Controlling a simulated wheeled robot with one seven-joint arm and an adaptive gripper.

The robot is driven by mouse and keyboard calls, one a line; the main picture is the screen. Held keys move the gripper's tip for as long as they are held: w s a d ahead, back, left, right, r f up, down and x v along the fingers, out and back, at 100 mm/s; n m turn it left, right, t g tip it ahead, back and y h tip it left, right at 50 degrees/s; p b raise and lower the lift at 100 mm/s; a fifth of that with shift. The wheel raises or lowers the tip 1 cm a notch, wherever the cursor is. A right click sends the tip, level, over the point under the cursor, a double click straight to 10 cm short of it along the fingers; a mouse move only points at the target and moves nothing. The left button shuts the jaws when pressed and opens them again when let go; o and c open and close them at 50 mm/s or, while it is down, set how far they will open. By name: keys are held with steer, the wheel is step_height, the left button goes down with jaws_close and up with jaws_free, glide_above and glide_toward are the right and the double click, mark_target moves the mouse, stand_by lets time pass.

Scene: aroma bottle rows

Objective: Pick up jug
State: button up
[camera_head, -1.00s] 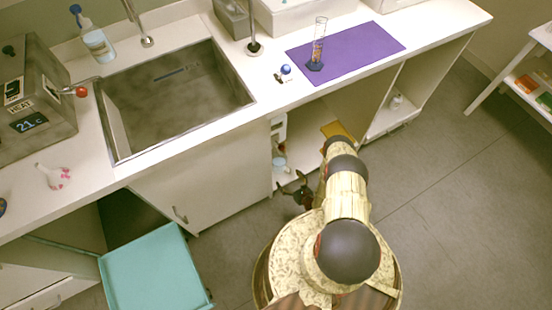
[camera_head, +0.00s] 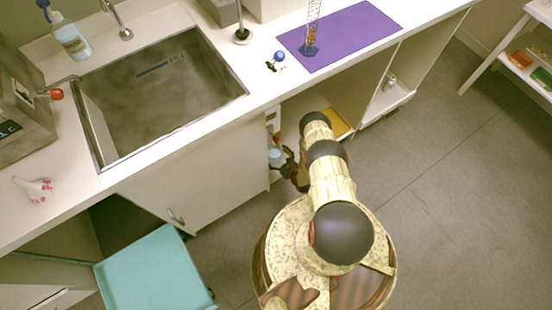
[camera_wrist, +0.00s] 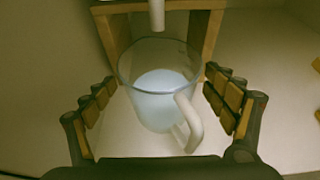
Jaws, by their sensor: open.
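The jug (camera_wrist: 160,85) is a clear vessel with a pale handle and bluish-white contents. In the wrist view it stands upright between the two fingers of my gripper (camera_wrist: 170,105), with its handle toward the lower right. The fingers are open, with visible gaps on both sides of the jug. In the head view the jug (camera_head: 274,157) shows small and pale on the shelf under the counter, partly hidden by my gripper (camera_head: 286,168) at the cabinet opening.
A wooden stand (camera_wrist: 205,30) rises behind the jug, with a white spout hanging over it. The counter (camera_head: 225,130) edge is above my arm. A yellow object (camera_head: 338,124) lies farther right on the shelf. A teal cart (camera_head: 155,270) stands at lower left.

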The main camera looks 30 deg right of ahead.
steer(key=shift+w, duration=0.2)
steer(key=shift+c, duration=1)
steer(key=c, duration=1.4)
steer(key=shift+c, duration=1)
steer(key=shift+r, duration=0.15)
